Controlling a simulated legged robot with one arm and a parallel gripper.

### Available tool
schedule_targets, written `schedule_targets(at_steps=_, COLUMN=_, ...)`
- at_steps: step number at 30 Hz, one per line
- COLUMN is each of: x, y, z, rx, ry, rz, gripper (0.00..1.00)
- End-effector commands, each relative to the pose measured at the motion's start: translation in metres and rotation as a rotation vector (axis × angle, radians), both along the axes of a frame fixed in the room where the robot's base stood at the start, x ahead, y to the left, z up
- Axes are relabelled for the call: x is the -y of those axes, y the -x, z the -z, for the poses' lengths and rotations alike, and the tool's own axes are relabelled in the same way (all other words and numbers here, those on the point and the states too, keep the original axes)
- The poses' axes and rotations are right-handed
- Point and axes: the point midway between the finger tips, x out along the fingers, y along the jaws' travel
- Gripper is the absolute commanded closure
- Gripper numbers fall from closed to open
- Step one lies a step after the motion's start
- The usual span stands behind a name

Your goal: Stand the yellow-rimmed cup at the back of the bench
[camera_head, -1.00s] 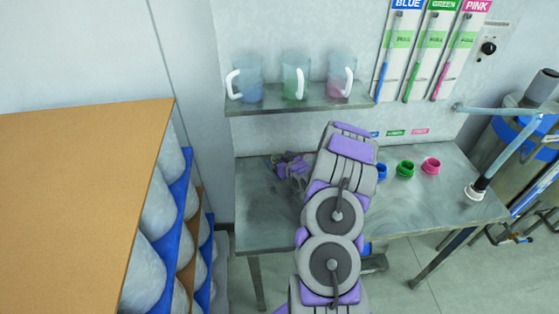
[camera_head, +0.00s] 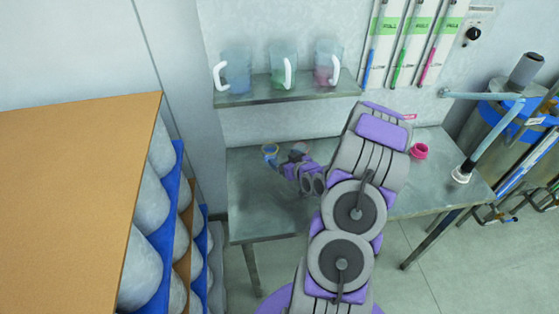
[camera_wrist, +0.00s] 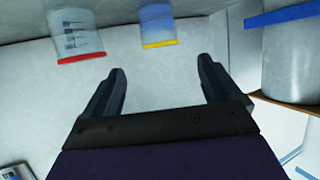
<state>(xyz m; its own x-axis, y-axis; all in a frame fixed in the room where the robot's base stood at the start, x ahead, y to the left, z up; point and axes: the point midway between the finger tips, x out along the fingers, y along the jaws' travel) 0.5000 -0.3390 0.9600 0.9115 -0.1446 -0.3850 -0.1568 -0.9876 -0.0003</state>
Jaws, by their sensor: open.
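The yellow-rimmed cup (camera_head: 270,151) stands at the back left of the metal bench (camera_head: 262,215). In the wrist view, which looks upside down, the yellow-rimmed cup (camera_wrist: 157,28) is clear-walled and stands beyond my fingertips, not between them. My gripper (camera_wrist: 160,78) is open and empty, its two dark fingers spread wide. In the head view my gripper (camera_head: 277,163) is just in front of the cup, small and partly hidden by my own wrist. A red-rimmed cup (camera_wrist: 78,38) stands beside the yellow-rimmed one.
A wall shelf (camera_head: 290,93) with several handled jugs is above the bench. The bench's front left is clear.

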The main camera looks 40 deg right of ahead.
Motion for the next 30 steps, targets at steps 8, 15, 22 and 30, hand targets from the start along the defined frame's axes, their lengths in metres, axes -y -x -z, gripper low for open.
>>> schedule_targets(at_steps=8, x=-0.009, y=-0.002, z=-0.006, rx=-0.041, ry=0.009, rz=-0.018, gripper=0.1)
schedule_targets(at_steps=15, x=-0.047, y=-0.007, z=-0.03, rx=-0.266, ry=0.052, rz=-0.068, gripper=0.1)
schedule_targets(at_steps=22, x=-0.09, y=0.011, z=-0.064, rx=-0.495, ry=0.078, rz=-0.079, gripper=0.1)
schedule_targets(at_steps=30, x=-0.148, y=0.058, z=-0.111, rx=-0.732, ry=0.074, rz=-0.064, gripper=0.1)
